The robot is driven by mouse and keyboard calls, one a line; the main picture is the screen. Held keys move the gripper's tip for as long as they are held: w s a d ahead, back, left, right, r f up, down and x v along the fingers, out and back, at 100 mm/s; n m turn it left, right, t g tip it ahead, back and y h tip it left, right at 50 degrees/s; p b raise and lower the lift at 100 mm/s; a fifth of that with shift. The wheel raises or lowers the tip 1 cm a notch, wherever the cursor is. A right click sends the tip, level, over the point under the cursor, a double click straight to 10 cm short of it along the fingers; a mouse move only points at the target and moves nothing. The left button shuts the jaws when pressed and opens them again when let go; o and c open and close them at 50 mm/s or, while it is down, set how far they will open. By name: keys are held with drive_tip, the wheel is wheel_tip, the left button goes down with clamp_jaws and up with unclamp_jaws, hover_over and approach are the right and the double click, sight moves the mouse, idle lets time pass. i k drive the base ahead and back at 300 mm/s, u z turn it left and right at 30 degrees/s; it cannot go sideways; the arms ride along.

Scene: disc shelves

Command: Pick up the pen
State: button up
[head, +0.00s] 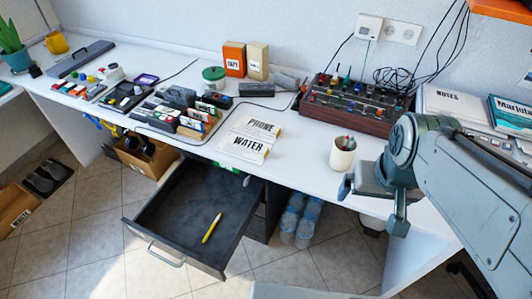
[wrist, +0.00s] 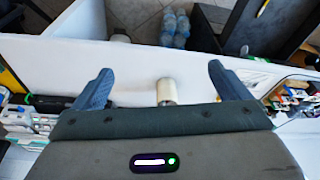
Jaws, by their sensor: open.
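A yellow pen (head: 212,228) lies in the open dark drawer (head: 178,208), toward its front right part. The drawer also shows at the upper right of the wrist view (wrist: 270,38), with a small yellow piece of the pen (wrist: 263,8) at the top edge. My gripper (head: 372,203) is at the right of the head view, at the desk's front edge, well to the right of the drawer. In the wrist view my gripper (wrist: 160,72) has its two fingers wide apart, with nothing held. A cream cup (head: 342,157) with pens in it stands on the desk just left of my gripper.
The white desk (head: 300,160) holds a red-brown mixer (head: 355,108), paper sheets (head: 250,139), small boxes and stationery. Water bottles (head: 307,222) stand on the floor under the desk, right of the drawer. A cardboard box (head: 143,162) is left of the drawer. Floor in front is clear.

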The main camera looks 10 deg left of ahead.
sight(208, 234)
drive_tip(key=u, duration=0.45)
drive_tip(key=k, duration=0.5)
drive_tip(key=u, duration=0.95)
drive_tip(key=i, duration=1)
drive_tip(key=z, duration=0.1)
